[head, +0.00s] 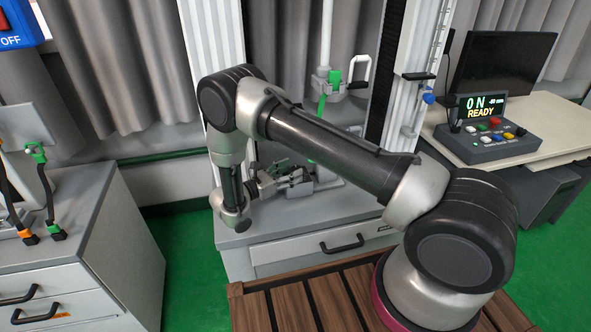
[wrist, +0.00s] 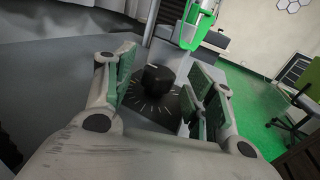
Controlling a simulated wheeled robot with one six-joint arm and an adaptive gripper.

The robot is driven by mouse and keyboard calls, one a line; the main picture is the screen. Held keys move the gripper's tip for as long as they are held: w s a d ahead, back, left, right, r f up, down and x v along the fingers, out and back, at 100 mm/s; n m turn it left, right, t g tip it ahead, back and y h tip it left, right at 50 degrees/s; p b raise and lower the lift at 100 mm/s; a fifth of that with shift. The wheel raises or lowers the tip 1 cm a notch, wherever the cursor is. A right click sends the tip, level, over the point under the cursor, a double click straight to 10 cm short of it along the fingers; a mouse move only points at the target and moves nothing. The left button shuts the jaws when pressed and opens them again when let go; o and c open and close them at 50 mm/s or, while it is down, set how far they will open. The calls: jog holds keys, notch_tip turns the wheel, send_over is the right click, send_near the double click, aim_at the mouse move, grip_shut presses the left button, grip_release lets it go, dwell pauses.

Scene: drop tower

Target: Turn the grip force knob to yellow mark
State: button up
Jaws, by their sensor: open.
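A round black knob (wrist: 157,79) stands on a dark dial plate (wrist: 150,108) with pale tick marks around it, in the middle of the wrist view. No yellow mark can be made out on the dial. In the head view my gripper (head: 283,180) is low over the grey cabinet top of the tower; the knob cannot be made out there.
A green and white part (wrist: 197,25) of the tower rises just beyond the dial. In the head view, a green clamp (head: 335,77) hangs between the tower columns. A control box (head: 487,140) reading "ON READY" sits on the right desk. A drawer cabinet (head: 60,245) stands at left.

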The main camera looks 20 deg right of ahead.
jog(key=v, duration=0.9)
